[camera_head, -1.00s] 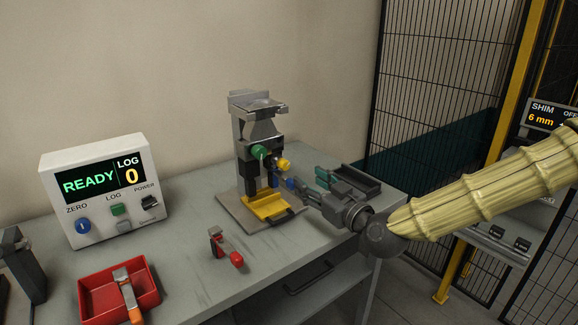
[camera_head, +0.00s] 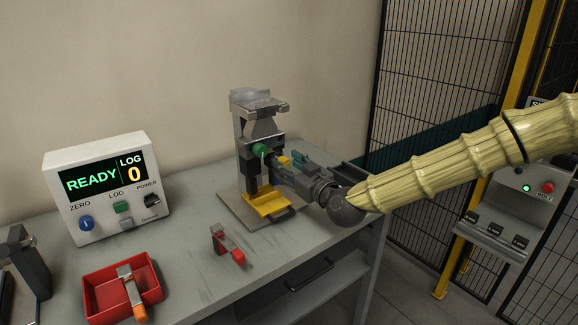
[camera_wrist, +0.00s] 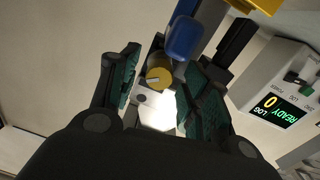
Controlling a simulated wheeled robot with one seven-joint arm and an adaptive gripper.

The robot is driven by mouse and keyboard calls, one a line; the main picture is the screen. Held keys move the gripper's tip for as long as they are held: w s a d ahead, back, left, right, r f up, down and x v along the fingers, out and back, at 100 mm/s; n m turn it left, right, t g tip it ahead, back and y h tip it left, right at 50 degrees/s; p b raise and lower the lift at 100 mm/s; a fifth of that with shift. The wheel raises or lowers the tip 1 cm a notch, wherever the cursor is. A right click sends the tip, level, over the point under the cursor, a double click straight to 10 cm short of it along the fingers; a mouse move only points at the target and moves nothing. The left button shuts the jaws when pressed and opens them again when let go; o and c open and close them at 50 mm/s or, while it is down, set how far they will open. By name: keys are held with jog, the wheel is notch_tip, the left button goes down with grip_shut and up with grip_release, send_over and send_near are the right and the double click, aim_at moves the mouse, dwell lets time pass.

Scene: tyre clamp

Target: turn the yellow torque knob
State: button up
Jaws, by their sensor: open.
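The yellow knob (camera_head: 284,160) is on the right side of the grey clamp stand (camera_head: 242,130), partly hidden by my gripper in the head view. The wrist view shows the knob's round yellow face (camera_wrist: 158,76), with a pale mark on it, between the two finger pads. My gripper (camera_head: 282,172) is open, one finger on each side of the knob; the left pad looks apart from it. I cannot tell whether the right pad touches it. A blue part (camera_wrist: 183,38) lies just beyond the knob in the wrist view.
A READY/LOG box (camera_head: 105,188), a red tray (camera_head: 122,290) and a red-handled tool (camera_head: 228,247) are on the bench to the left. A wire fence (camera_head: 450,90) stands at the right.

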grip_shut()
jog(key=shift+m+b, duration=0.6)
jog(key=shift+m, duration=1.8)
grip_release()
jog(key=shift+s+d, duration=0.1)
jog(key=v, duration=1.1)
jog(key=shift+s+d, duration=0.25)
jog(key=shift+s, duration=0.05)
